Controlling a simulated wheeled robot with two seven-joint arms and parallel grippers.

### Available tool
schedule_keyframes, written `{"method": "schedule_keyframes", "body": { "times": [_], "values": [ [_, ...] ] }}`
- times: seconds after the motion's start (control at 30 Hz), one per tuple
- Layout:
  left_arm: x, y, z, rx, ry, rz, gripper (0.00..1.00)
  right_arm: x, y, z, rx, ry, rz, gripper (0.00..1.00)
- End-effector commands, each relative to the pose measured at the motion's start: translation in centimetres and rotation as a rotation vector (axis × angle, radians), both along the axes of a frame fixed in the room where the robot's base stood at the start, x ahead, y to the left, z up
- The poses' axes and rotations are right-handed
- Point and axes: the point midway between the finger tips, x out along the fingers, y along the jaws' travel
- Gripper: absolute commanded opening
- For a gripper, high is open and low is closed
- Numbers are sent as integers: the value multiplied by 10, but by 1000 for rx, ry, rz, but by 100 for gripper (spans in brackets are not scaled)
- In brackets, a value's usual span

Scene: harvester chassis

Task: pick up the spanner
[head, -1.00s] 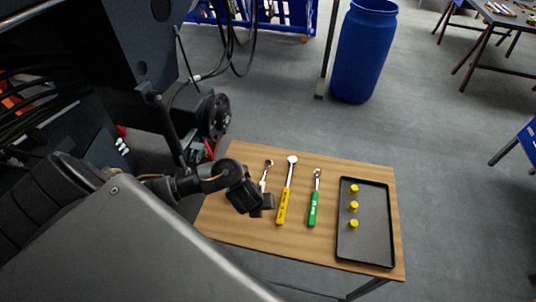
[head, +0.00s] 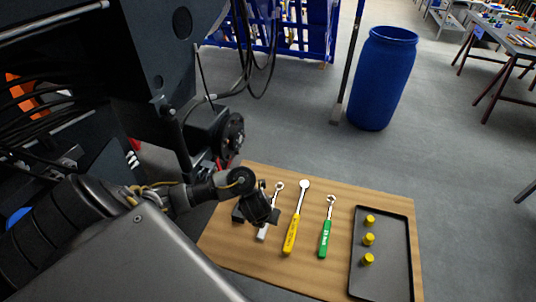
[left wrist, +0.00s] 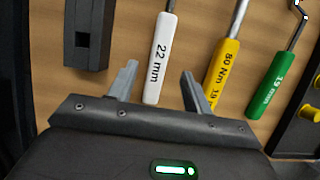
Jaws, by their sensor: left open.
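A spanner with a white handle (head: 263,232) marked "22 mm" lies on the wooden table. A green-handled spanner (head: 325,239), marked "19 mm" in the left wrist view (left wrist: 272,84), lies farther right. A yellow-handled torque wrench (head: 291,236) lies between them. My left gripper (head: 258,207) is over the white spanner and hides part of it. In the left wrist view, the open fingers of the left gripper (left wrist: 158,82) point toward the white handle (left wrist: 160,60), its end appearing between them. The fingers look empty. My right gripper is not in view.
A dark block (left wrist: 88,35) shows left of the white handle in the left wrist view. A black tray (head: 385,275) with three yellow pieces (head: 368,239) is at the table's right. The dark chassis (head: 165,60) stands left. A blue barrel (head: 380,80) stands behind.

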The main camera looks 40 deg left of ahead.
Motion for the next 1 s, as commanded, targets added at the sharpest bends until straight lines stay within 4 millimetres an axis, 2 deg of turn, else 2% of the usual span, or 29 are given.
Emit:
{"method": "schedule_keyframes", "body": {
  "times": [0.23,0.4,1.0],
  "values": [
    [10,7,-34,0,3,4,50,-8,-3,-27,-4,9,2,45],
    [17,9,-47,-1,1,3,50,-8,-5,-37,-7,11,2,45],
    [19,10,-49,1,0,1,50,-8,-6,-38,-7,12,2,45]
  ]
}}
